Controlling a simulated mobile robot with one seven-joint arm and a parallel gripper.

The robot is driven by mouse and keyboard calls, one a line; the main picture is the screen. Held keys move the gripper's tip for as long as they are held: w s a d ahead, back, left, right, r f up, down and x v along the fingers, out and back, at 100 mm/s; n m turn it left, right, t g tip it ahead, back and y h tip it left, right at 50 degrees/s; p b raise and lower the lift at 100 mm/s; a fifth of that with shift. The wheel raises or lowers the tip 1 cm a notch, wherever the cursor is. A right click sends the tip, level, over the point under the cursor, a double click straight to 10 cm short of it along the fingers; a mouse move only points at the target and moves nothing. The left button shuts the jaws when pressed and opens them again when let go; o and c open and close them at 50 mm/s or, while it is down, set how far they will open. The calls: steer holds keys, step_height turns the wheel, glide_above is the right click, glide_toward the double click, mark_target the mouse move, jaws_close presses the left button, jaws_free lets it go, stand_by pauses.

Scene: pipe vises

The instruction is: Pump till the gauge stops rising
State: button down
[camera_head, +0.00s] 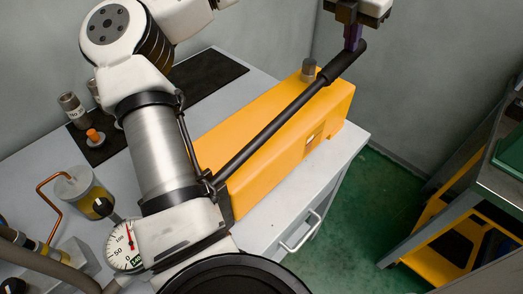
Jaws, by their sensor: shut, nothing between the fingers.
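A long dark pump lever (270,130) with a thick black grip (341,65) slants up to the right over a yellow pump body (250,150). My gripper (353,42) is at the upper end of the grip, its purple fingers shut with nothing between them. The fingertips are at or just above the grip; I cannot tell if they touch it. A round white gauge (124,247) with a red needle is at the lower left. Its needle points up, close to the 100 mark, and my arm covers its right part.
The pump is on a grey bench (268,210) with a drawer handle (300,232). A dark mat (205,78) with small metal fittings (73,110) is behind my arm. A cylinder with a copper pipe (85,190) is at left. A shelf cart (470,200) stands at right, past green floor.

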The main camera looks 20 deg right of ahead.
steer(key=shift+b+x, duration=0.55)
steer(key=shift+x, duration=0.8)
steer(key=b+x, duration=0.3)
steer(key=x, duration=0.1)
steer(key=shift+s+a+f, duration=0.15)
steer(key=shift+s+a, duration=0.05)
steer(key=shift+a, duration=0.1)
steer(key=shift+a+f, duration=0.1)
steer(key=shift+f, duration=0.15)
steer(key=shift+s, duration=0.1)
steer(key=p+v, duration=0.1)
steer(key=v, duration=0.1)
steer(key=p+v, duration=0.2)
steer(key=v, duration=0.1)
steer(key=w+d+p+v, duration=0.1)
steer(key=p+v, duration=0.1)
steer(key=v, duration=0.1)
steer(key=shift+r, duration=0.15)
steer(key=p+v, duration=0.5)
steer(key=v, duration=0.2)
steer(key=shift+r, duration=0.35)
